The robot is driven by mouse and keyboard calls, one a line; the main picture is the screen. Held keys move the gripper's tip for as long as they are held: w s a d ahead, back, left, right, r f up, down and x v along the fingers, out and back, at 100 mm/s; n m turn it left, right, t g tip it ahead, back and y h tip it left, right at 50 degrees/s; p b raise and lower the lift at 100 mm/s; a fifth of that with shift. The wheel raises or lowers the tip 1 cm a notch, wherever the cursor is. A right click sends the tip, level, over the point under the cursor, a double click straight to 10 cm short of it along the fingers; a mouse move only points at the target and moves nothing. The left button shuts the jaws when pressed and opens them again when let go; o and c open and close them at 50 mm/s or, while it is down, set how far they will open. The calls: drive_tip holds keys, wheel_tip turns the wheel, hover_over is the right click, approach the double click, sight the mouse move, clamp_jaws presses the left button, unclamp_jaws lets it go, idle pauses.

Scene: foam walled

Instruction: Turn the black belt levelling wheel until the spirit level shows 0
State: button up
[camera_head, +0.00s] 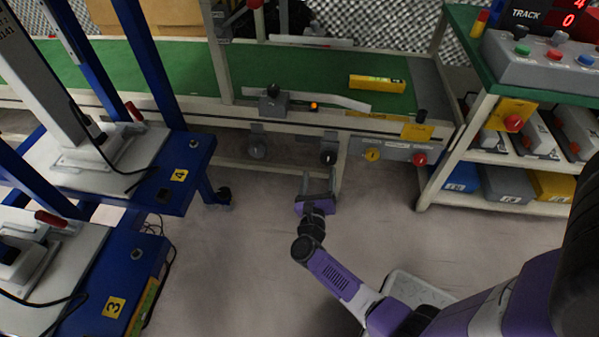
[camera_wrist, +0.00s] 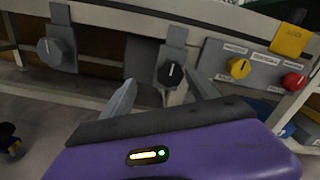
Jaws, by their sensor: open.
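The black wheel (camera_head: 328,157) is a round knob with a white pointer line, on a grey plate on the conveyor's front rail. In the wrist view the black wheel (camera_wrist: 170,75) faces me, its line close to upright. My gripper (camera_head: 319,176) is open just in front of and below it. In the wrist view the two fingers of my gripper (camera_wrist: 160,92) stand apart either side of the wheel's lower part, and I see no contact. A yellow spirit level (camera_head: 377,83) lies on the green belt (camera_head: 300,75) at the right; its reading is too small to tell.
A grey knob (camera_head: 257,150) sits left of the black wheel. A yellow knob (camera_head: 372,154) and a red knob (camera_head: 419,159) share a panel to the right. A blue wheeled frame (camera_head: 180,185) stands at the left, a shelf rack (camera_head: 490,185) at the right.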

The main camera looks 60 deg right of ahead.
sight(328, 161)
drive_tip(key=d+m+b, duration=0.1)
drive_tip(key=d, duration=0.1)
drive_tip(key=d+m+b, duration=0.1)
drive_tip(key=d, duration=0.2)
drive_tip(key=d+f+m+g+b, duration=0.1)
drive_tip(key=d, duration=0.1)
drive_tip(key=shift+w+d+m, duration=0.2)
drive_tip(key=shift+w+m, duration=0.2)
drive_tip(key=shift+c, duration=0.2)
drive_tip(key=c, duration=1.3)
drive_tip(key=shift+n, duration=0.3)
